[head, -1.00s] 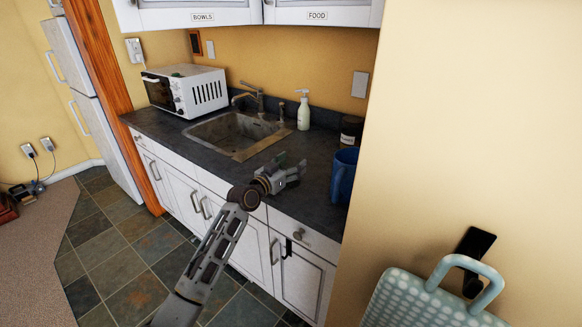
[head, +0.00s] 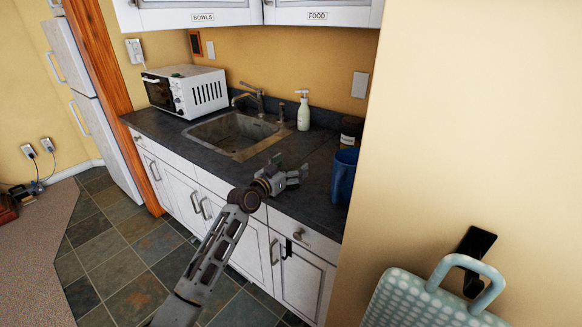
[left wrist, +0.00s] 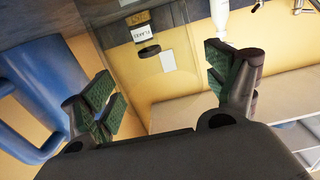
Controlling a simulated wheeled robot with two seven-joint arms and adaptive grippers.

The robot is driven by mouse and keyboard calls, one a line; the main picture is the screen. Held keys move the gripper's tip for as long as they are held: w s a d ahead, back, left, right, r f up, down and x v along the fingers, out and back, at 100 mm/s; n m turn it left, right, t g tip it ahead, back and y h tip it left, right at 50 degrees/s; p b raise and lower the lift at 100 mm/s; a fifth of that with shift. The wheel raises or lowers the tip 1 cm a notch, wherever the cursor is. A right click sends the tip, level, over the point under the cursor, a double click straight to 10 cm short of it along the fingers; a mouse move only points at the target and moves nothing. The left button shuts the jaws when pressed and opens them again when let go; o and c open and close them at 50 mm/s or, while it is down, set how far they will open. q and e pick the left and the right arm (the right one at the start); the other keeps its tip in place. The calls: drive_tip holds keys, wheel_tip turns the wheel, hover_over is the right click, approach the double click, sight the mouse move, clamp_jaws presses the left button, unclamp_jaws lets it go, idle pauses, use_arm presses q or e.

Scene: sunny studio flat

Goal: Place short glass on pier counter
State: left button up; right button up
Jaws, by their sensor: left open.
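The dark grey counter (head: 318,178) runs along the wall and holds the sink. My left gripper (head: 290,172) is over the counter's front part, right of the sink and left of the blue pitcher. My right gripper is not in view.
A blue pitcher (head: 343,178) stands at the counter's right end, and in the left wrist view a blue vessel (left wrist: 35,85) is close beside one finger. A soap bottle (head: 304,112), dark jar (head: 351,131), sink (head: 228,130) and microwave (head: 190,92) are behind or left.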

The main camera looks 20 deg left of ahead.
use_arm(q)
drive_tip(key=shift+r, duration=0.1)
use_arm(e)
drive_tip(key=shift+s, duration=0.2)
use_arm(q)
drive_tip(key=shift+s, duration=0.1)
drive_tip(key=shift+s+a, duration=0.1)
drive_tip(key=shift+s, duration=0.05)
drive_tip(key=shift+s+a, duration=0.1)
drive_tip(key=shift+s, duration=0.25)
drive_tip(key=shift+v, duration=5.4)
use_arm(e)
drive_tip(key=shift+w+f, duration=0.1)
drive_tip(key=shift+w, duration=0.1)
